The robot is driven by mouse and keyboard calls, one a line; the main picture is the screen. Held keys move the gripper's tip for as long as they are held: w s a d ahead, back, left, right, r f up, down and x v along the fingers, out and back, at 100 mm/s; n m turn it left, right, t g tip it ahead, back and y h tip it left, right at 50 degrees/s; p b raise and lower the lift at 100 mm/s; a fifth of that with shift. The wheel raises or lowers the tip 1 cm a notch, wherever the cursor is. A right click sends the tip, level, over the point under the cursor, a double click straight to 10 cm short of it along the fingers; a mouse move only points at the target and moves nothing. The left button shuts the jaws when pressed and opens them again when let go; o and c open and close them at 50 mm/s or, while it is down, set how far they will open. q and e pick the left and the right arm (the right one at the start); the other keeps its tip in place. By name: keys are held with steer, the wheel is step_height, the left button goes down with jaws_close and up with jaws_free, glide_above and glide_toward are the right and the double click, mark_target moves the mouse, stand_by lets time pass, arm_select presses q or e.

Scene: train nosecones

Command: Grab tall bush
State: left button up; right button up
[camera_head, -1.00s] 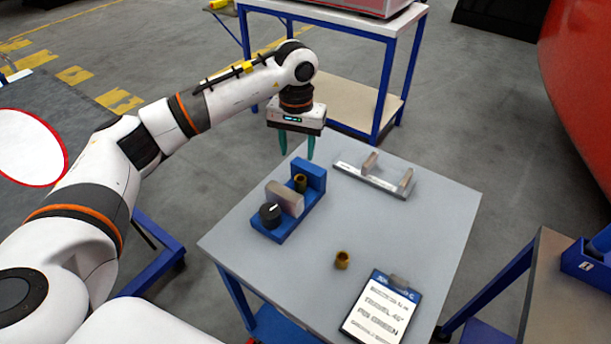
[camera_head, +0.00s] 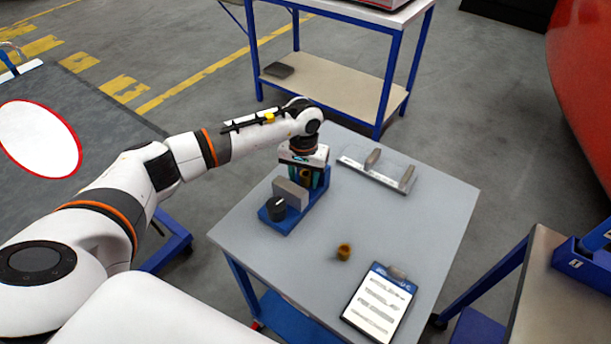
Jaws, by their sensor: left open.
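A brass-coloured bush (camera_head: 306,175) stands in the blue fixture (camera_head: 283,225) on the grey table, mostly hidden by my left gripper. A second brass bush (camera_head: 344,252) stands alone on the table top, nearer the front. I cannot tell for certain which is taller. My left gripper (camera_head: 304,183) points down over the back end of the fixture. Its teal fingers are open, apparently one on each side of the bush there; contact is not clear. My right gripper is not in view.
The fixture also carries a grey block (camera_head: 291,194) and a black knob (camera_head: 276,208). A metal plate with two upright posts (camera_head: 377,172) lies behind right. A clipboard (camera_head: 379,303) lies at the front. The table's middle right is clear.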

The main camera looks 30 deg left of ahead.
arm_select(q)
steer(key=c, duration=0.9)
steer(key=shift+r, duration=0.1)
